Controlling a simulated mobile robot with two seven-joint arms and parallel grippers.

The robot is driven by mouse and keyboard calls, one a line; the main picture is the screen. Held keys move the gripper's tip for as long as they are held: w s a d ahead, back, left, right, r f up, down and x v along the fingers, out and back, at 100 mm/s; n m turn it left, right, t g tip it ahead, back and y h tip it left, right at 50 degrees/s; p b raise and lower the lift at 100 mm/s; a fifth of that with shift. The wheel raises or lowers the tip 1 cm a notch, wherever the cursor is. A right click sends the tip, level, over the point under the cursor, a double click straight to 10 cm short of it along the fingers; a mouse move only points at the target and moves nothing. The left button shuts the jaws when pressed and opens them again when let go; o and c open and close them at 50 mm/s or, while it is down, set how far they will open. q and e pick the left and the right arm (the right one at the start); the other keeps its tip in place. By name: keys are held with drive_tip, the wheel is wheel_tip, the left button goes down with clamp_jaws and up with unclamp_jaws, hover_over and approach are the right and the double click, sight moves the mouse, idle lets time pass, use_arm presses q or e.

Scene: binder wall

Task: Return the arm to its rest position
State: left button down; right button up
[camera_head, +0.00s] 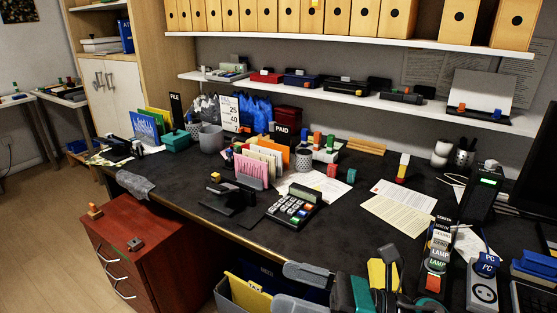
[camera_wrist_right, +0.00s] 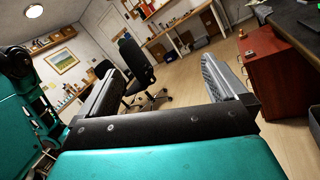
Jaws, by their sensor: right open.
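My right gripper (camera_head: 284,284) is at the bottom middle of the head view, in front of the desk's front edge, with its fingers pointing left. Its two grey fingers are spread apart with nothing between them. In the right wrist view the gripper (camera_wrist_right: 162,68) is also open and empty, facing the room's floor and an office chair. Part of my teal and black right arm shows at the bottom of the head view. My left gripper is in neither view.
The dark desk (camera_head: 330,225) carries a calculator (camera_head: 293,207), papers and stamps. A red drawer cabinet (camera_head: 150,240) stands at the left front, also in the wrist view (camera_wrist_right: 280,75). A grey bin with folders (camera_head: 245,292) is by the gripper. An office chair (camera_wrist_right: 137,65) stands on open floor.

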drive_tip(key=w+d+f+m+t+h, duration=0.1)
drive_tip(key=d+f+m+t+h, duration=0.25)
drive_tip(key=m, duration=0.55)
drive_tip(key=w+d+f+m+t+h+p, duration=0.1)
drive_tip(key=d+f+m+t+h, duration=0.25)
drive_tip(key=m, duration=0.65)
drive_tip(key=w+d+f+m+t+h, duration=0.15)
drive_tip(key=m+t+h, duration=0.3)
drive_tip(key=m, duration=0.45)
drive_tip(key=s+d+f+m+g+h, duration=0.2)
drive_tip(key=s+d+f+m, duration=0.1)
drive_tip(key=s+f+m, duration=0.2)
drive_tip(key=s+d+f+m+g+h, duration=0.3)
drive_tip(key=s+f+m, duration=0.3)
drive_tip(key=f+m, duration=0.3)
drive_tip(key=shift+d+f+m+h, duration=0.2)
drive_tip(key=shift+m+h, duration=0.15)
drive_tip(key=shift+m, duration=0.45)
